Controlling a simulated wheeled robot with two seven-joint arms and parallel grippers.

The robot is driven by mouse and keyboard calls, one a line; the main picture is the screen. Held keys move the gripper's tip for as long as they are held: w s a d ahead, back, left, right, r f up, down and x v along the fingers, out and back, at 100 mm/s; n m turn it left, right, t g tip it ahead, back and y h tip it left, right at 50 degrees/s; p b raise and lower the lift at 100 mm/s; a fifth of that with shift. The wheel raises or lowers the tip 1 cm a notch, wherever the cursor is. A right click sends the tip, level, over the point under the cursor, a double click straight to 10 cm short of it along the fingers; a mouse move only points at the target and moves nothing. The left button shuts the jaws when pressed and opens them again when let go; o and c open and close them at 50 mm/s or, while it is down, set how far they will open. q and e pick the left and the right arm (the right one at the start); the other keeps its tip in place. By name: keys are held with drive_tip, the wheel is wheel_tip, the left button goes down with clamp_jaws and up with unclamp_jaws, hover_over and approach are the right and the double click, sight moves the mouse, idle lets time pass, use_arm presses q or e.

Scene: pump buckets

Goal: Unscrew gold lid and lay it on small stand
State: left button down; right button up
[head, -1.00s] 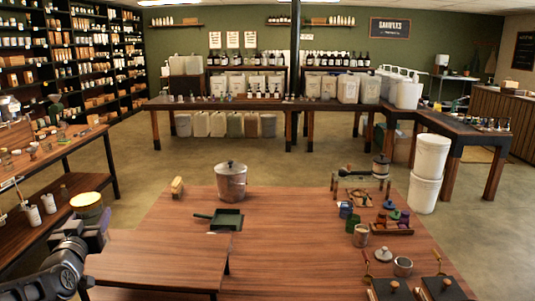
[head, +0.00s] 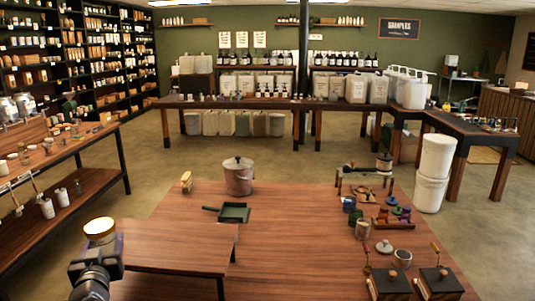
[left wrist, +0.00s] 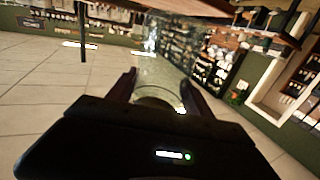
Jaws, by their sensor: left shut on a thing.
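My left gripper (head: 97,254) is at the lower left of the head view, just left of the low stand. It is shut on a clear glass jar (left wrist: 158,68), which shows between its two fingers in the left wrist view. The gold lid (head: 100,228) shows as a pale gold disc above the gripper. In the head view the glass is mostly hidden by the gripper. A low wooden stand (head: 175,246) with a bare top and dark legs is at the front left of the main table. My right gripper is not in view.
The main table (head: 290,235) has a clear middle. A metal pot (head: 238,178), a dark green dustpan (head: 232,212) and a wooden brush (head: 186,181) stand at the back. Cups and small jars crowd the right side. White buckets (head: 434,172) stand on the floor behind.

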use_arm(q)
drive_tip(key=d+f+m+h, duration=0.1)
drive_tip(key=d+f, duration=0.3)
drive_tip(key=d, duration=0.5)
drive_tip(key=d+f+m+t+h, duration=0.1)
drive_tip(key=d+f+m+h, duration=0.1)
drive_tip(key=d, duration=0.7)
drive_tip(key=d+f+m+h, duration=0.1)
drive_tip(key=d+f+h, duration=0.3)
drive_tip(key=d+f, duration=0.3)
drive_tip(key=d, duration=0.2)
drive_tip(key=shift+s+d+m, duration=0.25)
drive_tip(key=shift+d+m, duration=0.1)
drive_tip(key=shift+m, duration=0.05)
drive_tip(key=s+d+f+m+g+h, duration=0.2)
drive_tip(key=s+d+f+m+h, duration=0.1)
drive_tip(key=d, duration=0.4)
drive_tip(key=s+d+f+m+g+h, duration=0.1)
drive_tip(key=s+d+f+m+h, duration=0.2)
drive_tip(key=s+d+m+h, duration=0.2)
drive_tip(key=s+d+h, duration=0.2)
drive_tip(key=d+h, duration=0.1)
drive_tip(key=shift+s+d+f+g+h, duration=0.2)
drive_tip(key=shift+s+f+g+h, duration=0.1)
drive_tip(key=shift+f+g, duration=0.1)
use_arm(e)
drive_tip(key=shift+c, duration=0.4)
